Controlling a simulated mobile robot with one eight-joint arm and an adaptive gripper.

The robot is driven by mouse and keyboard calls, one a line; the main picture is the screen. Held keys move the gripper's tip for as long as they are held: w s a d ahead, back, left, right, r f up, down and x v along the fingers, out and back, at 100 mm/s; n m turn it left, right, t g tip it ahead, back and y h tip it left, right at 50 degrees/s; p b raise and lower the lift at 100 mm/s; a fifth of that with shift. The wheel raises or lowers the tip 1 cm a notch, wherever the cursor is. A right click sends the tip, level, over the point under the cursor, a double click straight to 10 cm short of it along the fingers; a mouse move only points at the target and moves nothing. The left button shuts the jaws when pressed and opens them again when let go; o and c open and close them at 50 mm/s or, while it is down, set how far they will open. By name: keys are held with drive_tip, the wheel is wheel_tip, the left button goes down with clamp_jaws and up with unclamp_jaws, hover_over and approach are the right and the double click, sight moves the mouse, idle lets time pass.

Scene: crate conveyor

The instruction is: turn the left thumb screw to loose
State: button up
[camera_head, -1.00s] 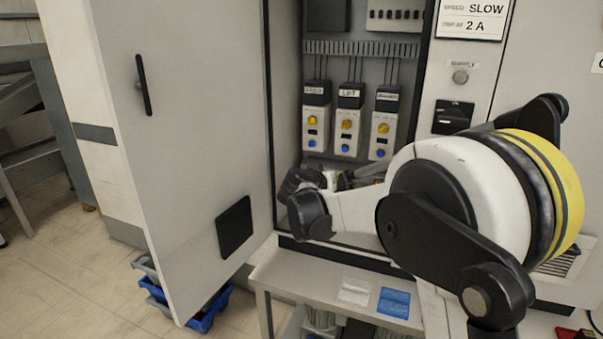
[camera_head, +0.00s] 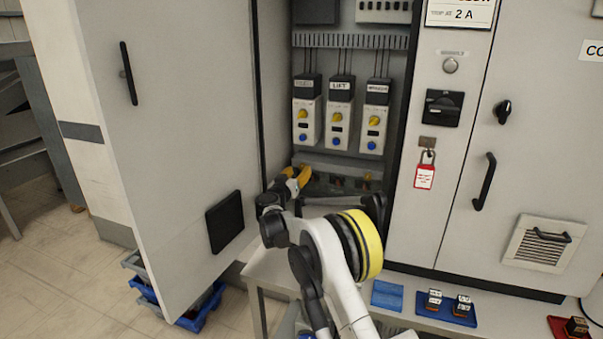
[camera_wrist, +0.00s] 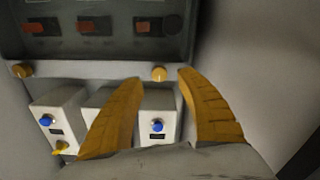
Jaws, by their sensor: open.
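A brass thumb screw (camera_wrist: 158,73) shows in the wrist view between the fingertips of my gripper (camera_wrist: 161,77), which is open. Whether the fingers touch it I cannot tell. A second brass thumb screw (camera_wrist: 22,70) is at the left of that view, away from the fingers. The wrist view is inverted against the head view, so the screw between my fingers is the left one. In the head view my gripper (camera_head: 297,177) is at the left end of the low grey panel (camera_head: 345,164) inside the cabinet. The left screw is hidden there.
Three modules with yellow and blue knobs, one labelled LIFT (camera_head: 338,115), stand above the panel. The open cabinet door (camera_head: 170,140) is left of my arm. A shelf below holds a blue mat (camera_head: 388,295). A red tag (camera_head: 425,177) hangs on the right.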

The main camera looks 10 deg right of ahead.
sight(302, 167)
drive_tip(key=shift+b+x, duration=0.4)
drive_tip(key=shift+x, duration=1.3)
drive_tip(key=shift+c, duration=0.6)
clamp_jaws()
